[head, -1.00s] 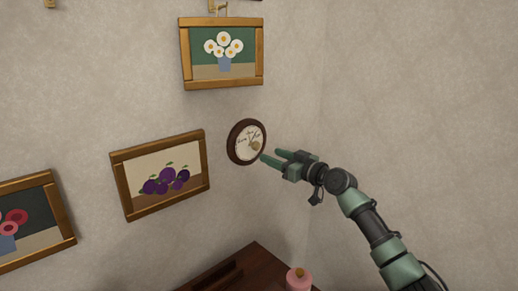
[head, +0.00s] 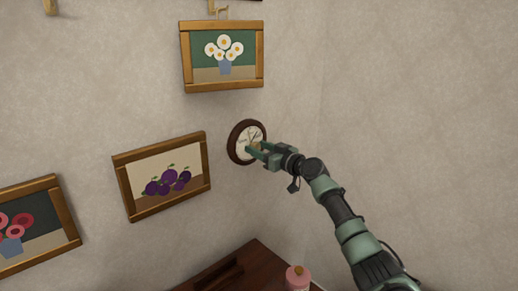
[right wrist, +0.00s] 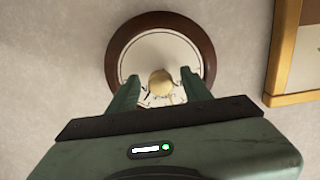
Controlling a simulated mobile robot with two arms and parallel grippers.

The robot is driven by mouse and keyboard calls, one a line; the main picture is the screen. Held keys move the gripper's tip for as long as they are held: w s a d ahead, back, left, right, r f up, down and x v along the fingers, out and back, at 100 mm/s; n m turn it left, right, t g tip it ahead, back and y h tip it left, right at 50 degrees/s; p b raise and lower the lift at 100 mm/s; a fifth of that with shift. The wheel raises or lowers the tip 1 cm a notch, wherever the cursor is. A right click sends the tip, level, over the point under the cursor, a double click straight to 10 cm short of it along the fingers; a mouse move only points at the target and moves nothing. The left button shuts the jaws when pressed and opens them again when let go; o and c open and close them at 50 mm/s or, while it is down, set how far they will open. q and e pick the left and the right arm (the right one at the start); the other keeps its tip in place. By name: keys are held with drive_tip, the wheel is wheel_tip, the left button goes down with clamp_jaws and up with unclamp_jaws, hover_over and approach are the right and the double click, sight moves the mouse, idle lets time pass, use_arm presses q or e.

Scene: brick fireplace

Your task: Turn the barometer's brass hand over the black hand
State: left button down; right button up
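The barometer (head: 234,146) is a round dial with a dark brown rim and a cream face, hung on the wall. In the right wrist view the barometer (right wrist: 125,48) shows a brass knob (right wrist: 160,82) at its centre. My right gripper (head: 252,147) is in front of the dial. In the right wrist view the right gripper (right wrist: 160,78) has its fingers apart, one on each side of the knob, with visible gaps. The brass hand and the black hand cannot be clearly told apart. My left gripper is not in view.
A daisy picture (head: 222,56) hangs above the barometer and a plum picture (head: 162,176) to its left. A flower picture (head: 38,228) is at the far left. Below is a dark wooden top (head: 245,262) with a pink bottle (head: 297,278). The wall to the right is bare.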

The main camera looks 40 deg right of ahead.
clamp_jaws()
drive_tip(key=shift+f+m+b, duration=0.1)
drive_tip(key=shift+m+b, duration=0.6)
drive_tip(key=shift+m, duration=0.3)
drive_tip(key=m+b, duration=0.1)
drive_tip(key=m, duration=0.1)
drive_tip(key=shift+m, duration=0.3)
drive_tip(key=shift+a+m, duration=0.1)
drive_tip(key=shift+m, duration=2.5)
